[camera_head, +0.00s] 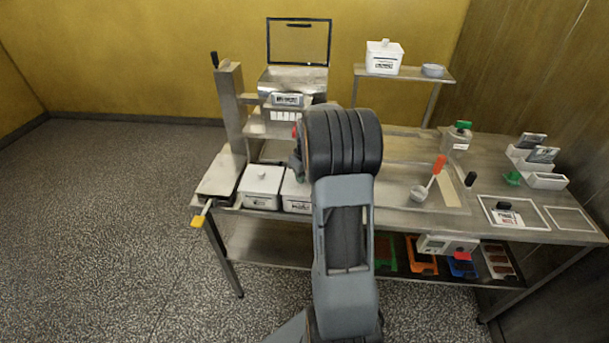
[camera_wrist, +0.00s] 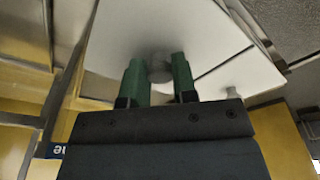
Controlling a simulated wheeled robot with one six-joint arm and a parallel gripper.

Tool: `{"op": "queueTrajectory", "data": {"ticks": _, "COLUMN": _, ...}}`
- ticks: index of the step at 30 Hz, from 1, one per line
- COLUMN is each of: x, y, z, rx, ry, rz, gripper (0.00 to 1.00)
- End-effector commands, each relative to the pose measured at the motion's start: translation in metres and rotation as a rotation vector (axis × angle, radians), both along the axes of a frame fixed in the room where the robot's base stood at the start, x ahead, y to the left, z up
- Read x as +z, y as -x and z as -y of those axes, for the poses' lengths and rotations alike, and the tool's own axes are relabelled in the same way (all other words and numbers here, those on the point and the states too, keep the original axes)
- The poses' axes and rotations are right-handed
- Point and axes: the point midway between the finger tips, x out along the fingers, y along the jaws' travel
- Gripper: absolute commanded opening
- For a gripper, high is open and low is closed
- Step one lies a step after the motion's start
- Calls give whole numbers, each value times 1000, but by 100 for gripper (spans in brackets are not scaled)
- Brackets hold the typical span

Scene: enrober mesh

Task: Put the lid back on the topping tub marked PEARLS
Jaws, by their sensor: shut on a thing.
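My gripper (camera_wrist: 158,74) shows in the wrist view with its two green fingers shut on the round knob of a white lid (camera_wrist: 200,25). Another pale lid with a small knob (camera_wrist: 232,92) lies beside it, across a dark gap. In the head view my arm hides most of the gripper and the held lid. A lidded white tub (camera_head: 262,183) stands at the bench's front left, with a second white tub (camera_head: 296,196) beside it, partly behind my arm. Their labels are too small to read. I cannot tell whether the held lid rests on a tub or is raised.
A steel machine with an open framed cover (camera_head: 299,42) stands behind the tubs. A labelled white tub (camera_head: 384,58) and a bowl (camera_head: 432,70) sit on the raised shelf (camera_head: 405,76).

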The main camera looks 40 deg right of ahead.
Motion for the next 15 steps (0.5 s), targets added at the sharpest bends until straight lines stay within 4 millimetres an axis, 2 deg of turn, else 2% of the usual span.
{"op": "queueTrajectory", "data": {"ticks": 11, "x": 0, "y": 0, "z": 0, "rx": 0, "ry": 0, "rz": 1, "gripper": 3}}
{"op": "queueTrajectory", "data": {"ticks": 12, "x": 0, "y": 0, "z": 0, "rx": 0, "ry": 0, "rz": 1, "gripper": 30}}
{"op": "queueTrajectory", "data": {"ticks": 15, "x": 0, "y": 0, "z": 0, "rx": 0, "ry": 0, "rz": 0, "gripper": 39}}
